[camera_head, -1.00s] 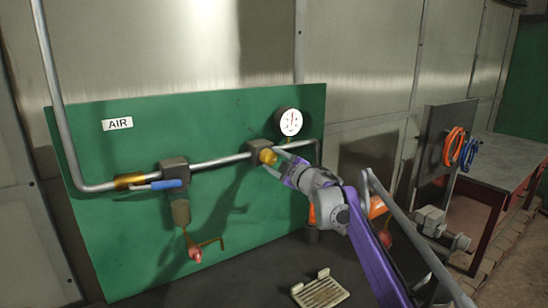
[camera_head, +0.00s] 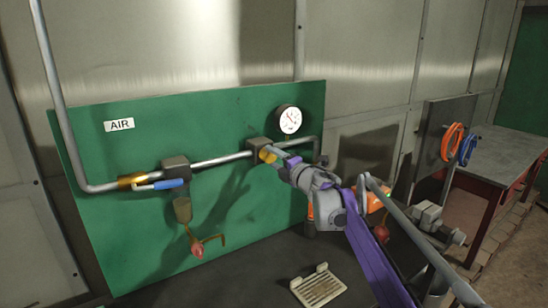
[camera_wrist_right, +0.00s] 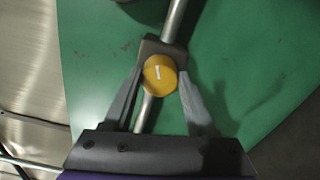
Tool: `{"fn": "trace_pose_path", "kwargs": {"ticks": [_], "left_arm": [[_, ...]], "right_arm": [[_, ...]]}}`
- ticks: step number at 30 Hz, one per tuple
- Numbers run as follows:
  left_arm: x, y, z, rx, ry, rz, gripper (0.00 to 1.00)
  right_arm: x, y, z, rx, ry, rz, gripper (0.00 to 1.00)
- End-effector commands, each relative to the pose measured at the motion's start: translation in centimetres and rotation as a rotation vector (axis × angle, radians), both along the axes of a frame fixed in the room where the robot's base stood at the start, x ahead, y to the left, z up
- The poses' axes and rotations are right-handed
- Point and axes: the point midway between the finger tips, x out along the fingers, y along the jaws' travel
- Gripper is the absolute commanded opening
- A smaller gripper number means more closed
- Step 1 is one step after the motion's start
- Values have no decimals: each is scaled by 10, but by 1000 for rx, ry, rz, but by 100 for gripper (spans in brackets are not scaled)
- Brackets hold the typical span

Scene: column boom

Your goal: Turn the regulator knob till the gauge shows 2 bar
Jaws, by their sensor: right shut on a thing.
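The regulator knob (camera_head: 266,155) is a yellow cap on the front of a dark regulator block (camera_head: 257,145) on the pipe. In the right wrist view the knob (camera_wrist_right: 152,67) carries a short white mark, nearly upright there. My right gripper (camera_head: 272,155) is shut on the knob, with one finger on each side of it; its fingers (camera_wrist_right: 160,80) also show in the wrist view. The round white gauge (camera_head: 289,119) sits above and right of the regulator. Its dial marks and needle are too small to read surely. My left gripper is not in view.
A green board (camera_head: 150,230) carries the pipe (camera_head: 222,160), a blue-handled valve (camera_head: 170,184) and an AIR label (camera_head: 119,124). A slotted tray (camera_head: 318,287) lies below. A workbench (camera_head: 507,150) and orange hose (camera_head: 453,142) stand at the right.

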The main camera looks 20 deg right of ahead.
Motion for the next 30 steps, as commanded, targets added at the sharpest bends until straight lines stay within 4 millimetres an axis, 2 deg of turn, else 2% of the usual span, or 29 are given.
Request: {"fn": "trace_pose_path", "kwargs": {"ticks": [20,21,25,30], "left_arm": [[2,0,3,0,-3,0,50],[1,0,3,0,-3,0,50],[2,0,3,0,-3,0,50],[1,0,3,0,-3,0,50]], "right_arm": [[0,0,1,-57,-9,0,1],[0,0,1,-57,-9,0,62],[0,0,1,-57,-8,0,86],[0,0,0,-57,-8,0,87]]}}
